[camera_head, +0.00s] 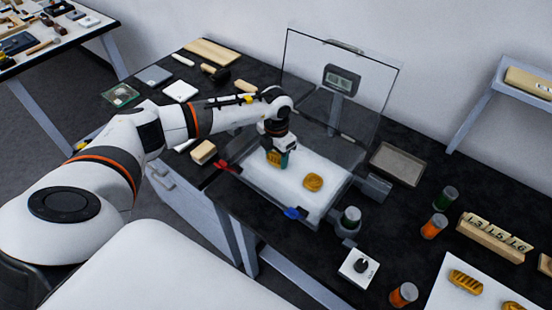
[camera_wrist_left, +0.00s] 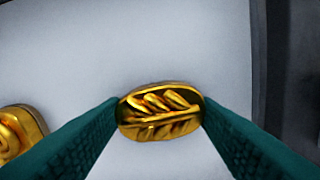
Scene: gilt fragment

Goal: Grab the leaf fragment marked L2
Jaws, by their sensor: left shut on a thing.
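My left gripper (camera_head: 277,160) reaches down over the white tray (camera_head: 280,193) on the black bench. In the left wrist view its two green fingers are shut on an oval gold leaf fragment (camera_wrist_left: 160,111) with slanted raised ribs. The fragment lies between the fingertips, one at each end. I cannot tell whether it touches the tray. No L2 mark is legible on it. A second gold piece (camera_head: 313,182), rounder, lies on the tray to the right; part of a gold piece with a curl (camera_wrist_left: 20,132) shows at the left wrist view's left edge. My right gripper is not seen.
A clear panel (camera_head: 300,60) stands open behind the tray. Beside the tray are a jar (camera_head: 350,217) and a white knob box (camera_head: 358,267). A wooden rack (camera_head: 495,238) holds lettered tiles. Gold pieces (camera_head: 465,281) lie on a white sheet at lower right.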

